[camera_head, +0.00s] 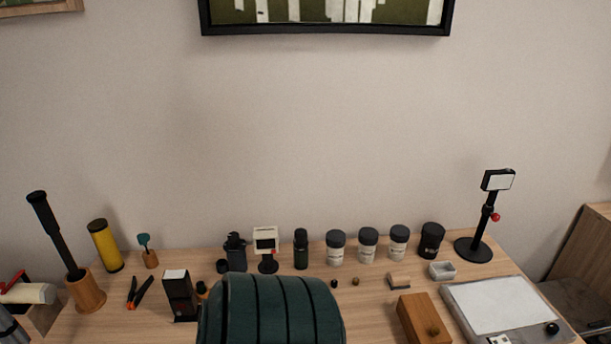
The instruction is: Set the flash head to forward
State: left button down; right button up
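Two things could be the flash, and I cannot tell for certain which one. A small black upright unit (180,296) with a pale panel at its top stands on the left part of the wooden table. At the back right, a small rectangular head (497,180) with a white face sits on a black stand (482,232) with a round base and a red knob. Its white face is turned roughly toward me. Neither gripper shows in the head view, and nothing is seen touching either unit.
A dark green ribbed padded thing (270,312) blocks the front middle. Several dark-lidded jars (368,246) line the back. A wooden block (423,320) and a white-topped grey panel (497,306) lie at right. A wooden cup (86,292) and orange-handled pliers (140,292) are at left.

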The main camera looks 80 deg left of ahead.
aim_at(177, 283)
jog(key=u, duration=3.4)
